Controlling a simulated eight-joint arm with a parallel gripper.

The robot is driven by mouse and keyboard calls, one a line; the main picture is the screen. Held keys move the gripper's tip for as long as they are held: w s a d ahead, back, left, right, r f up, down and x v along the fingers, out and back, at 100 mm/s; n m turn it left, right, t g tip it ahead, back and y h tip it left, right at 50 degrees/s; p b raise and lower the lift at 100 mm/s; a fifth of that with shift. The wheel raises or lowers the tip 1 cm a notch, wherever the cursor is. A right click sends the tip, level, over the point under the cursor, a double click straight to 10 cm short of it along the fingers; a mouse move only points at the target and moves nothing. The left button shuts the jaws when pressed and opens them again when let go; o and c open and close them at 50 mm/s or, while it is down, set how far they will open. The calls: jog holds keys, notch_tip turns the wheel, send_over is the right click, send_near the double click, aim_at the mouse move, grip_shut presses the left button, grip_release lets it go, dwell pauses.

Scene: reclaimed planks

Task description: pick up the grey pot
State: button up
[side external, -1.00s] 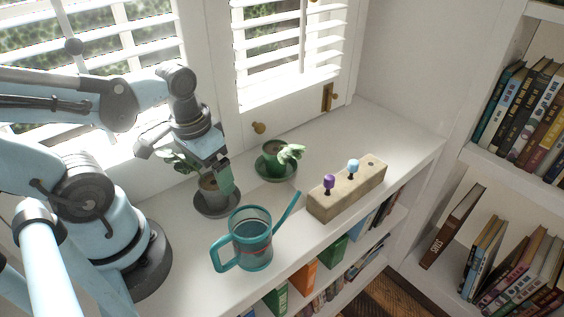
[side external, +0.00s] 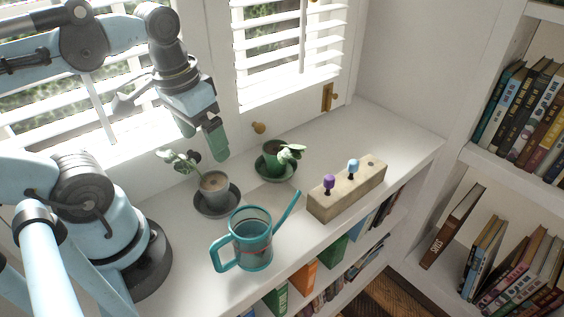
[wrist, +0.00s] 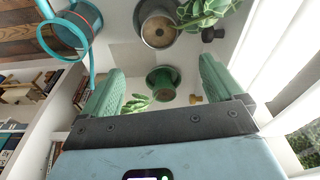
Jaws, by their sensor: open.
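The grey pot (side external: 214,187) stands upright in a dark grey saucer (side external: 232,206) on the white shelf top, with a leafy plant leaning out to its left. In the wrist view the grey pot (wrist: 157,32) is at the top, with leaves (wrist: 205,12) to its right. My gripper (side external: 207,145) is open and empty, raised above and just behind the pot, apart from it. In the wrist view my gripper's two green fingers (wrist: 158,85) are spread wide, with the green pot (wrist: 163,80) seen between them, farther off.
The green pot (side external: 272,157) with its plant stands to the right. A teal watering can (side external: 252,245) is in front, its spout pointing up right. A beige block (side external: 345,192) with purple and blue knobs lies farther right. Window blinds (side external: 285,50) rise behind.

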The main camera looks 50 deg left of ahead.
jog(key=w+t, duration=0.1)
jog(key=w, duration=0.1)
jog(key=w+d+f+m+t, duration=0.1)
jog(key=w+t, duration=0.1)
jog(key=w, duration=0.1)
jog(key=w+d+f+t, duration=0.1)
jog(key=w, duration=0.2)
jog(key=shift+t, duration=0.4)
jog(key=shift+c, duration=0.2)
jog(key=shift+w+d+r+m+t, duration=0.1)
jog(key=shift+w+d+m+t, duration=0.15)
jog(key=shift+w, duration=0.2)
jog(key=m+g, duration=0.2)
jog(key=g, duration=0.4)
send_near(214, 183)
jog(key=shift+w+a+f, duration=0.1)
jog(key=shift+w+f, duration=0.05)
jog(key=shift+f, duration=1.95)
jog(key=shift+w+d+f, duration=0.1)
jog(key=shift+d+f, duration=0.1)
jog(key=shift+f, duration=0.6)
jog(key=shift+d+f, duration=0.15)
jog(key=shift+f, duration=0.65)
jog(key=shift+w+f, duration=0.1)
jog(key=shift+f, duration=0.9)
